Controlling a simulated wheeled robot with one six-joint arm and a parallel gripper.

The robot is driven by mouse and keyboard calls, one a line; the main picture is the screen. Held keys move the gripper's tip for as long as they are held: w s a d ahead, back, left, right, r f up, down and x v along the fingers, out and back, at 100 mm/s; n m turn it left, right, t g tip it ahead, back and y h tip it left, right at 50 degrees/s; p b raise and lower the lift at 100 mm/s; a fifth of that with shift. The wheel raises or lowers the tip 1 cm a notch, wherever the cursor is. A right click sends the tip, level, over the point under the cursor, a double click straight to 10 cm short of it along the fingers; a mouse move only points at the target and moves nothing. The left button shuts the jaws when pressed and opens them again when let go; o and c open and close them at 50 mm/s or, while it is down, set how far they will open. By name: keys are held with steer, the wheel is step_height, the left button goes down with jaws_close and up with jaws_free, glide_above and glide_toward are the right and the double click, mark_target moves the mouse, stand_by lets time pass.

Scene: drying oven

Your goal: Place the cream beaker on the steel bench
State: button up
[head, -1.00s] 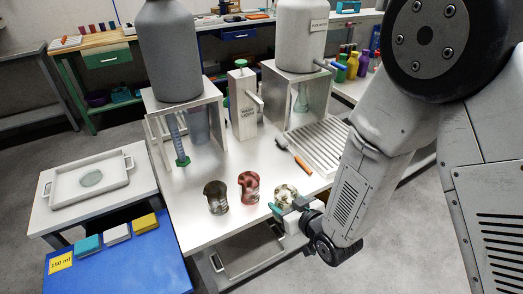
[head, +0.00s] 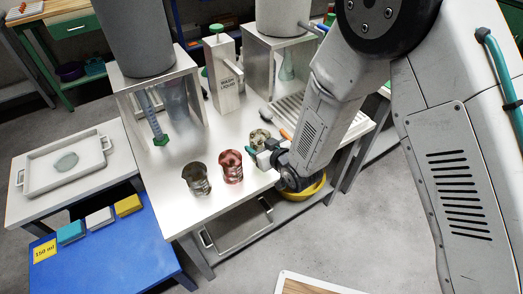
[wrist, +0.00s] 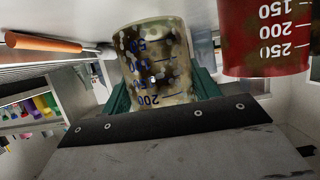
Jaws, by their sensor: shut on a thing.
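The cream beaker (head: 259,137), mottled with dark patches, is at the right side of the pale bench top (head: 215,205). My gripper (head: 263,153) is shut on it, with green fingers on both sides. In the wrist view the beaker (wrist: 157,62) fills the space between the fingers, and its blue markings show upside down. I cannot tell whether its base clears the bench. A red beaker (head: 231,166) stands just left of it, and a dark smoky beaker (head: 197,179) stands further left.
A wash liquid dispenser (head: 227,85), two stands with big grey vessels and a ribbed rack (head: 287,108) crowd the back. A brush with an orange handle (wrist: 43,42) lies close by. At left are a white tray (head: 28,189) on a low table and a blue table (head: 110,262).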

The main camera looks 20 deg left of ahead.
steer(key=shift+s+d+f, duration=0.1)
steer(key=shift+f, duration=1.5)
steer(key=o, duration=1)
steer(key=shift+f, duration=0.15)
steer(key=shift+c, duration=0.2)
steer(key=shift+r, duration=0.25)
steer(key=v, duration=1.2)
